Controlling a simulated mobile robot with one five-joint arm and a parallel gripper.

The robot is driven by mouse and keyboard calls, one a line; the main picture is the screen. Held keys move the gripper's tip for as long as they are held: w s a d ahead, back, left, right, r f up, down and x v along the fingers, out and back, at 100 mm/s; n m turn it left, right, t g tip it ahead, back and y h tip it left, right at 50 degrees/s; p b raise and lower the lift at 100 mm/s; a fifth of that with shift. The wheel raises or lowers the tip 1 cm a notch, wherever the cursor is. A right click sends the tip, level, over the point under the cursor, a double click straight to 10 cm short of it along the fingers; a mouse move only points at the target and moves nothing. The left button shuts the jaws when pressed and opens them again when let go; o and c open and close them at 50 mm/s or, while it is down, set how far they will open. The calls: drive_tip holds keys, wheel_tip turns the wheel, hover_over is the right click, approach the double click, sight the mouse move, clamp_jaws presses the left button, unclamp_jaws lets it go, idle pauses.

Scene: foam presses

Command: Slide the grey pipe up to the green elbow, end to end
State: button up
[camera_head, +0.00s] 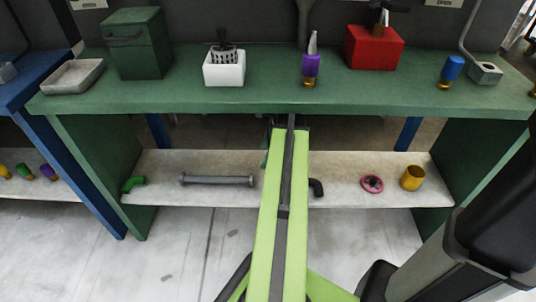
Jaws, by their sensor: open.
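The grey pipe (217,180) lies lengthwise on the pale lower shelf, left of my light green arm. It has a wider collar at each end. The green elbow (134,183) lies on the same shelf, further left, near the shelf's left end. A clear gap separates the pipe's left end from the elbow, and the two are roughly in line. My gripper cannot be made out; my light green arm reaches forward over the shelf to the bench's front edge, just right of the pipe.
The lower shelf (340,162) also holds a black elbow-like piece (316,187), a pink handwheel (372,184) and a yellow cup-like piece (412,178). The green bench top (270,88) overhangs the shelf. Green side panels close both ends. A blue bench stands at left.

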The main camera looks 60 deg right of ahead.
drive_tip(key=shift+s+d+m, duration=0.4)
drive_tip(key=shift+s+d, duration=0.05)
drive_tip(key=shift+s, duration=0.2)
drive_tip(key=b+x, duration=1.5)
drive_tip(key=x, duration=0.1)
drive_tip(key=shift+w+f, duration=0.15)
drive_tip(key=shift+f, duration=0.05)
drive_tip(key=shift+w+a+f+b, duration=0.1)
drive_tip(key=shift+w+f+b, duration=0.15)
drive_tip(key=shift+f+b, duration=0.3)
drive_tip(key=shift+r, duration=0.15)
clamp_jaws()
